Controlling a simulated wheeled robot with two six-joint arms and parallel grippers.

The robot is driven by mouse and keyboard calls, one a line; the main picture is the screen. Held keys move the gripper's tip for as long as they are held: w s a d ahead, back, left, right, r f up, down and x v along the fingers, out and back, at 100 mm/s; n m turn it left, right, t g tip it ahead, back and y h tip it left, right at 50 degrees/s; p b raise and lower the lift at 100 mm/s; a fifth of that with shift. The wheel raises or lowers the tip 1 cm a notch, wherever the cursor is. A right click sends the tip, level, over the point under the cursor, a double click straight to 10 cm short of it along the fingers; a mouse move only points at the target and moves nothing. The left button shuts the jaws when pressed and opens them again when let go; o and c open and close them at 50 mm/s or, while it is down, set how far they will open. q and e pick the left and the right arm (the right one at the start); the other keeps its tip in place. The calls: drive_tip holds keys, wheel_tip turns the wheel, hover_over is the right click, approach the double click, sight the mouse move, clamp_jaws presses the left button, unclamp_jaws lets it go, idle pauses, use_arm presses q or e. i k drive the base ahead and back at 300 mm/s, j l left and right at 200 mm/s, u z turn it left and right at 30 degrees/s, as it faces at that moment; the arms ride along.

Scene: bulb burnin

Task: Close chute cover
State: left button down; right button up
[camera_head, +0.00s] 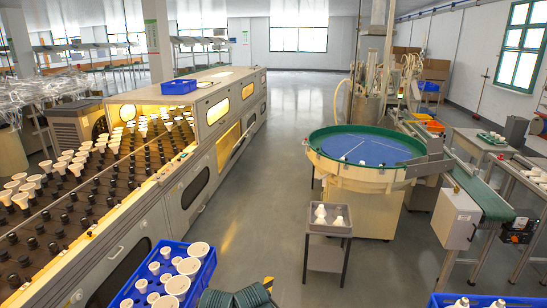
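A long grey burn-in machine (170,190) runs along the left side of the aisle. On its aisle-facing side, a panel (230,146) stands ajar and tilted outward, with the yellow-lit interior showing around it. It may be the chute cover, but no label shows, so I cannot tell for certain. The other side windows near it look closed. Neither of my grippers can be made out in the head view, and nothing is seen touching the panel.
Bulbs stand in rows on the machine's dark socket bed (75,215). A blue crate of bulbs (204,277) is at the bottom. A round blue-topped feeder (365,152) and a small bulb stand (328,228) are on the right. The grey aisle floor (275,190) between is clear.

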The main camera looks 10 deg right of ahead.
sight(434, 145)
drive_tip(key=i+z, duration=0.25)
drive_tip(key=i, duration=0.3)
drive_tip(key=i+j+z, duration=0.1)
drive_tip(key=i+z, duration=0.2)
drive_tip(key=i, duration=0.3)
drive_tip(key=i+j+z, duration=0.25)
drive_tip(key=i, duration=0.3)
drive_tip(key=i+l+z, duration=0.3)
drive_tip(key=i+z, duration=0.15)
drive_tip(key=i, duration=0.2)
drive_tip(key=i+z, duration=0.45)
drive_tip(key=i, duration=0.25)
drive_tip(key=i+j+z, duration=0.15)
drive_tip(key=i+z, duration=0.3)
drive_tip(key=i, duration=0.25)
drive_tip(key=i+z, duration=0.1)
drive_tip(key=i, duration=1.6)
